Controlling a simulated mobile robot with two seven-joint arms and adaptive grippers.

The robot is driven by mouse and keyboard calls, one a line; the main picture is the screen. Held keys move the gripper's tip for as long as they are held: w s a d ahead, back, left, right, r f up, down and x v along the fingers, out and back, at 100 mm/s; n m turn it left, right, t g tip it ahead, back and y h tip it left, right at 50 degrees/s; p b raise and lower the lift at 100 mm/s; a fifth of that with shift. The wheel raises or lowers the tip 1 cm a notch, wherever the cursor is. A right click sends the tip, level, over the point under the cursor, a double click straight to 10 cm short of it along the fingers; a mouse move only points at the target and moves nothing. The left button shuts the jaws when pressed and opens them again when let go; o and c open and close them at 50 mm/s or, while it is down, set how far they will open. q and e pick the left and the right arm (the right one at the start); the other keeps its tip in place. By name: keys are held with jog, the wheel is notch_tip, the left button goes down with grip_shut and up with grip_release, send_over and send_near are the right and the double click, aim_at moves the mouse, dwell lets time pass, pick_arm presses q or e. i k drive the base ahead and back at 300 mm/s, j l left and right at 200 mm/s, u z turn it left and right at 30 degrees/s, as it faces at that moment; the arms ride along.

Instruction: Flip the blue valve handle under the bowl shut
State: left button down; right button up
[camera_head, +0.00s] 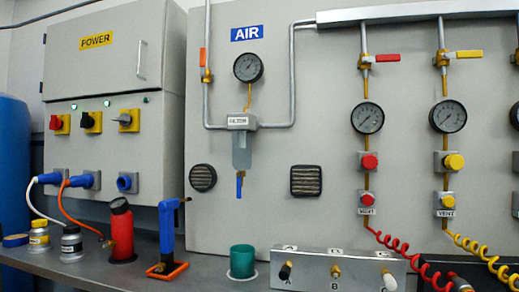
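The blue valve handle (239,187) hangs below the grey filter bowl (241,152) on the panel under the AIR sign. It is small and points straight down, in line with the bowl. The bowl hangs from a labelled block (241,121) in the metal pipe, with a round pressure gauge (248,67) above. Nothing touches the handle. Neither of my grippers shows in this view.
A green cup (242,261) stands on the bench (200,273) below the handle. A metal block (337,270) stands to the right, near red and yellow coiled hoses.

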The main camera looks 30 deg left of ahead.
aim_at(239, 174)
jog(key=i+j+u, duration=0.1)
jog(key=u, duration=0.4)
jog(key=i+j+u, duration=0.1)
jog(key=u, duration=0.35)
jog(key=j+u, duration=0.3)
jog(key=j, duration=0.3)
jog(key=j+u, duration=0.25)
jog(key=j, duration=0.3)
jog(key=i, duration=0.05)
